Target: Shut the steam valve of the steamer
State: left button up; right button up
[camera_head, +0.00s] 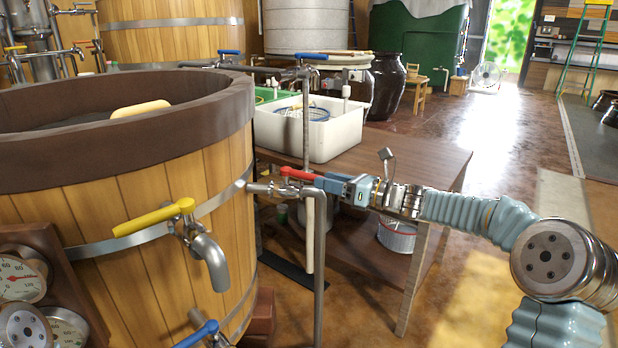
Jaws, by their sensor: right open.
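A valve with a red lever (297,173) sits on a metal pipe (319,250) at the right side of a big wooden vat (130,190), which looks like the steamer. The lever lies about level and points right, toward my right gripper (322,183). My right gripper is open, with its blue fingers at the lever's free end. I cannot tell whether they touch it or stand around it. No label shows which valve carries steam. My left gripper is not in view.
A yellow-handled tap (155,218) and a blue-handled tap (198,333) stick out from the vat. Gauges (20,280) stand at the lower left. A wooden table (420,165) with a white tub (310,132) stands behind my right arm. The floor at the right is mostly free.

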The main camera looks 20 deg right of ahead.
aim_at(291, 172)
jog(key=x, duration=0.6)
jog(key=shift+f, duration=0.1)
jog(key=shift+s, duration=0.1)
grip_shut()
